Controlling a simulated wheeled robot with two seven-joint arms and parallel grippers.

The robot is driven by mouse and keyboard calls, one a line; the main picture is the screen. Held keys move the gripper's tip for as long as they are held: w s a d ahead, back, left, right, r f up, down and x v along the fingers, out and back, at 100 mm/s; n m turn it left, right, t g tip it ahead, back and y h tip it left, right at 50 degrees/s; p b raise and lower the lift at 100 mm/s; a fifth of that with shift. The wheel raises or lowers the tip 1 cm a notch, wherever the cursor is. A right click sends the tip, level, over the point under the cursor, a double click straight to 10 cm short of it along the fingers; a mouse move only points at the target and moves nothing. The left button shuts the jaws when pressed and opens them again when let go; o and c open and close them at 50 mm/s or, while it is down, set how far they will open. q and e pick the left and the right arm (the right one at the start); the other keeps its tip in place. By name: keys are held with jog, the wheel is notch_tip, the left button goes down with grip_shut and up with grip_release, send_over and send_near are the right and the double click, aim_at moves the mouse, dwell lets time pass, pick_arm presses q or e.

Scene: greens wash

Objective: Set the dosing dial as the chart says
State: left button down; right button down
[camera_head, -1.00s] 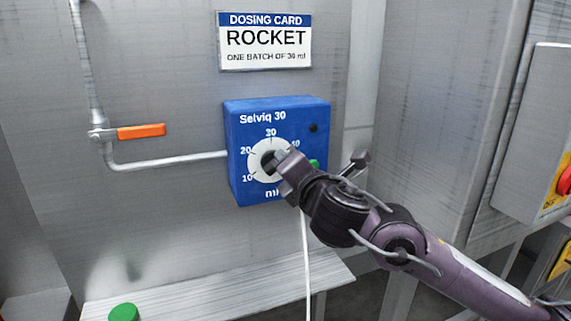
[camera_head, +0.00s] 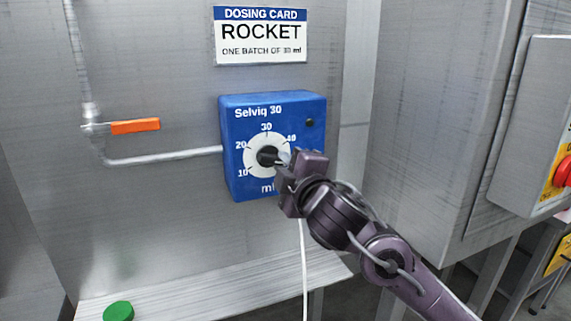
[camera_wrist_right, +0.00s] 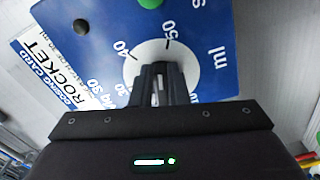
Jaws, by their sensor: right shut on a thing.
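The blue dosing box marked Selviq 30 (camera_head: 232,178) is on the steel wall. Its white dial (camera_head: 252,168) carries marks 10, 20, 30 and 40 ml in the head view; the right wrist view also shows 50. The dosing card (camera_head: 261,35) above reads ROCKET, one batch of 30 ml. My right gripper (camera_head: 281,160) comes from the lower right, its fingers shut on the black dial knob (camera_head: 267,156). In the right wrist view the fingers (camera_wrist_right: 160,75) cover the knob and part of the scale. I cannot tell the knob's exact setting. My left gripper is out of view.
A pipe with an orange lever (camera_head: 135,126) runs left of the box. A steel ledge (camera_head: 215,287) lies below. A panel with a red button (camera_head: 564,172) is at far right.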

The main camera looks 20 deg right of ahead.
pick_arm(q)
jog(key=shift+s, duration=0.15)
pick_arm(e)
jog(key=shift+a+f+m, duration=0.1)
jog(key=shift+f+m, duration=0.05)
jog(key=shift+m, duration=0.5)
jog(key=shift+a+f+m, duration=0.1)
jog(key=shift+f+m, duration=0.05)
jog(key=shift+m, duration=0.5)
jog(key=c, duration=1.4)
grip_release()
jog(key=shift+d, duration=0.1)
jog(key=shift+s, duration=0.1)
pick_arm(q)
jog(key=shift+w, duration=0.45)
pick_arm(e)
jog(key=s, duration=0.7)
jog(key=shift+s, duration=0.3)
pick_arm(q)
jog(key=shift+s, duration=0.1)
pick_arm(e)
jog(key=shift+d+f, duration=0.1)
